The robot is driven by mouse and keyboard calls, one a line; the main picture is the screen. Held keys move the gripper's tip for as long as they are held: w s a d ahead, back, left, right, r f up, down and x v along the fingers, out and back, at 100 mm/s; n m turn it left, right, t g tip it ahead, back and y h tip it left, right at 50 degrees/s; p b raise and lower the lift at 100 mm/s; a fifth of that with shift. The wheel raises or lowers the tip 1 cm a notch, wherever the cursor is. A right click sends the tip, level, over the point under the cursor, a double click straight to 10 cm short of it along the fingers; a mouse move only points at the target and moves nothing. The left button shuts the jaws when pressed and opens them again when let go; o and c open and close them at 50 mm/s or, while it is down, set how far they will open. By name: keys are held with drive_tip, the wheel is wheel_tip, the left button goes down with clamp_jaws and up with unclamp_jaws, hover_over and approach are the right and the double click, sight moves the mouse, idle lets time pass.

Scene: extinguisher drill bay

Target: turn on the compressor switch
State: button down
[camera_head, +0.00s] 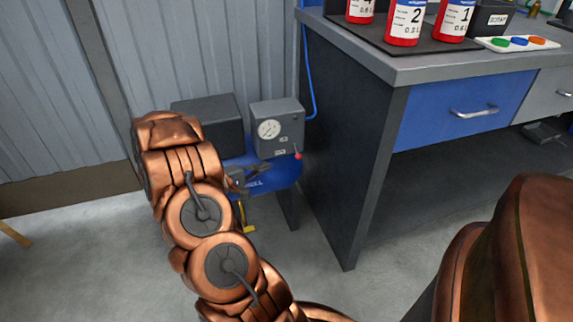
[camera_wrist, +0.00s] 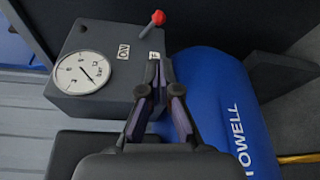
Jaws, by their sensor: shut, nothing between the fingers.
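The compressor has a blue tank (camera_head: 273,175) with a grey control box (camera_head: 277,120) at its end. In the wrist view the box (camera_wrist: 108,45) carries a round dial (camera_wrist: 83,73), an "ON" label (camera_wrist: 123,52) and a second label (camera_wrist: 153,56) showing only an "F". The switch lever has a red knob (camera_wrist: 158,17) and leans up and right, toward the second label's side; the knob also shows in the head view (camera_head: 298,156). My gripper (camera_wrist: 161,72) is shut and empty, its tips over the box's edge by the second label, apart from the lever. In the head view, my gripper (camera_head: 238,180) is small beside the compressor.
A dark box (camera_head: 209,124) stands left of the control box, against the corrugated wall (camera_head: 220,50). A workbench (camera_head: 355,130) with a blue drawer (camera_head: 465,108) stands close on the right, bearing red extinguishers (camera_head: 405,22). The floor in front (camera_head: 320,290) is clear.

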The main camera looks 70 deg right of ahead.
sight(297, 151)
idle(0.4)
drive_tip(key=b+x, duration=0.4)
drive_tip(key=x, duration=0.5)
drive_tip(key=shift+s+d, duration=0.2)
drive_tip(key=shift+d, duration=0.2)
drive_tip(key=shift+r+n+p, duration=0.3)
drive_tip(key=shift+p, duration=1.1)
drive_tip(key=shift+p, duration=0.45)
drive_tip(key=shift+f+p, duration=0.2)
drive_tip(key=shift+p, duration=0.2)
drive_tip(key=shift+p, duration=0.4)
